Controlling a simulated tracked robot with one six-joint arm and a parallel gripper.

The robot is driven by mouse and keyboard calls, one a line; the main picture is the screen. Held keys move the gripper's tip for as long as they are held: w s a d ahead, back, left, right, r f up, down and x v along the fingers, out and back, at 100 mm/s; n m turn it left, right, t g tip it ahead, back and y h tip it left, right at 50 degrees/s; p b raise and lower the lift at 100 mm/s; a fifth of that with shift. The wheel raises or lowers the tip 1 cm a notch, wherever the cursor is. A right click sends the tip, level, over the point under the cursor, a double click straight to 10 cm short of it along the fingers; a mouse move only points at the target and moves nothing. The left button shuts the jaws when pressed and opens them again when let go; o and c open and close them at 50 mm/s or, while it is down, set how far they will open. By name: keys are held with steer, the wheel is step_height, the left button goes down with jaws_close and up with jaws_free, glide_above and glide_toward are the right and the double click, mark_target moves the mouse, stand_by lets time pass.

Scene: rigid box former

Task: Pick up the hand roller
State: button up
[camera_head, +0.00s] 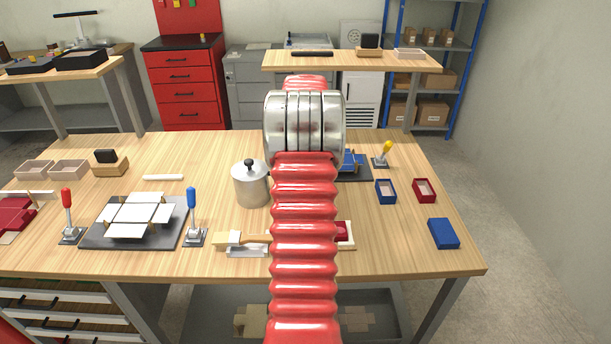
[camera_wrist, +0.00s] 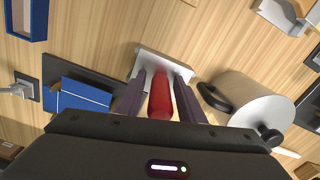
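The hand roller appears to be the tool with the red handle (camera_wrist: 159,98) in the wrist view. A pale plate-like part (camera_wrist: 155,64) lies at the handle's far end; I cannot tell whether it is the roller or a rest. My gripper (camera_wrist: 160,82) has one dark finger on each side of the handle. Narrow gaps seem to show between the fingers and the handle, so the gripper looks open around it.
A metal pot (camera_head: 250,186) with a black knob stands close by, also at the right in the wrist view (camera_wrist: 252,108). A blue piece (camera_wrist: 80,95) lies on the other side. A blue open box (camera_head: 386,191) and a red one (camera_head: 424,190) stand at the table's right.

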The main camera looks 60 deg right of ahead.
jaws_close()
steer(key=shift+r, duration=0.1)
stand_by(0.3)
step_height(320, 180, up, 10)
steer(key=shift+f, duration=0.1)
stand_by(0.5)
stand_by(0.5)
